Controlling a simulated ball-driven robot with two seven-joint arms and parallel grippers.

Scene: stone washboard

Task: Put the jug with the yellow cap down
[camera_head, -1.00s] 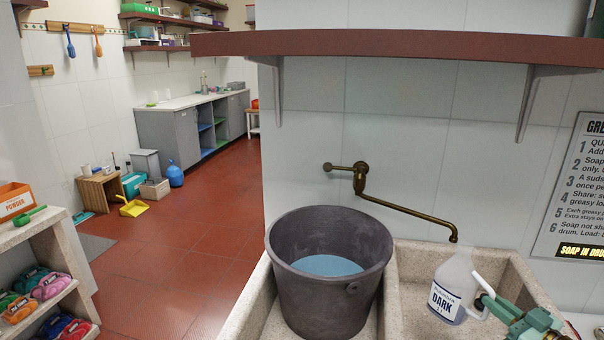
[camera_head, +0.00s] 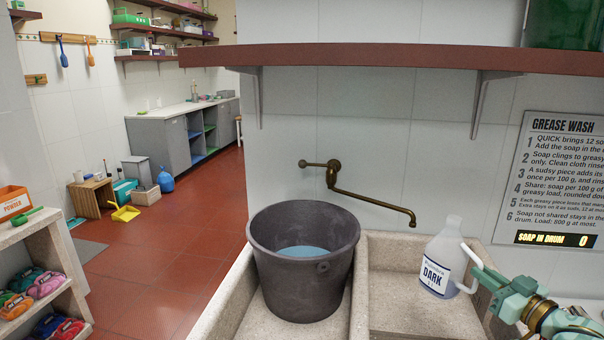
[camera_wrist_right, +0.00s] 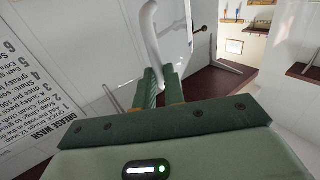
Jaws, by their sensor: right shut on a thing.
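My right gripper (camera_head: 477,279) is shut on the jug's white handle (camera_head: 471,257). In the right wrist view, the white handle (camera_wrist_right: 152,38) rises from between the gripper's fingers (camera_wrist_right: 163,88). I cannot tell whether the jug's base touches the basin or hangs above it. My left gripper is not in view.
A grey bucket (camera_head: 290,280) with bluish liquid stands in the left basin. A brass tap (camera_head: 370,202) reaches out left of the jug. The stone sink rim (camera_head: 362,300) divides the basins. A red-brown shelf (camera_head: 380,57) hangs above. The right basin's floor (camera_head: 400,318) looks clear.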

